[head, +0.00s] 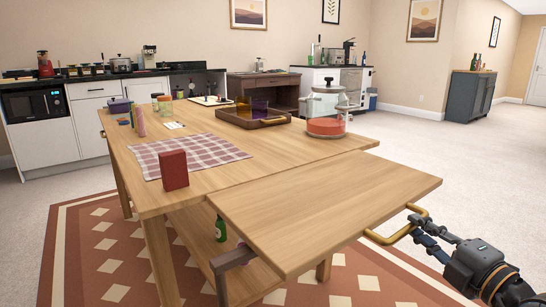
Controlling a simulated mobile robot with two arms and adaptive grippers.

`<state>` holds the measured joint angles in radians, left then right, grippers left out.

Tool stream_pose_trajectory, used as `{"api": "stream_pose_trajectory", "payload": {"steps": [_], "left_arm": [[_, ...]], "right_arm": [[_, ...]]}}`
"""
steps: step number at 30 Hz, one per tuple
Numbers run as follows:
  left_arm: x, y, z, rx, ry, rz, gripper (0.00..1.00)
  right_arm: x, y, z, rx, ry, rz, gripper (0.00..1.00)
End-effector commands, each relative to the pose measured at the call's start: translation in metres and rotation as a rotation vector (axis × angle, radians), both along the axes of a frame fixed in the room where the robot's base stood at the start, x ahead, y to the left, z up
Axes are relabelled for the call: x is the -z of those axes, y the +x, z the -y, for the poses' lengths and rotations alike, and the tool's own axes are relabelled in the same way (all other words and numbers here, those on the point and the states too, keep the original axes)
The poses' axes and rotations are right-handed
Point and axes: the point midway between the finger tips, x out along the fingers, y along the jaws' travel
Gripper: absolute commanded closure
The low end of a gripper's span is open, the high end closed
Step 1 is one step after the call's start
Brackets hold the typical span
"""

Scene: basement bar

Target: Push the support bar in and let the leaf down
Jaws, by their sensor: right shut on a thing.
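The wooden leaf (325,205) stands out roughly level from the right end of the wooden table (205,195), slightly below the main top. A brass-coloured loop handle (385,239) sits at the leaf's free edge. My right gripper (415,222) is shut on this handle, at its outer part. A grey-brown bar (235,258), which looks like the support bar, shows under the near side of the leaf. Its inner end is hidden by the leaf, and I cannot tell how far it is pushed in. My left gripper is not in view.
On the table top are a red box (174,170) on a checked cloth (220,150), a glass dispenser (325,112) near the leaf and a wooden tray (224,114). A green bottle (221,229) stands below. Carpet (440,140) right of the table is clear.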

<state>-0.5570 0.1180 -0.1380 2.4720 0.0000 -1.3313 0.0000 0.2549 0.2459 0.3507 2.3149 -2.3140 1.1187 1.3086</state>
Motion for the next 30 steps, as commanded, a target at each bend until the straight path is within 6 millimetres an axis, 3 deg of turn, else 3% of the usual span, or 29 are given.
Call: {"api": "stream_pose_trajectory", "payload": {"steps": [3,17,30], "left_arm": [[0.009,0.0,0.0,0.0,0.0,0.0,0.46],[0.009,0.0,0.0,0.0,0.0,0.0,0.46],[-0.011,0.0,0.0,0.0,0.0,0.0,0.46]], "right_arm": [[0.003,0.0,-0.001,-0.002,-0.001,-0.003,1.0],[0.0,0.0,-0.001,-0.003,0.0,-0.004,1.0],[-0.014,0.0,-0.001,-0.002,-0.005,-0.008,1.0]]}}
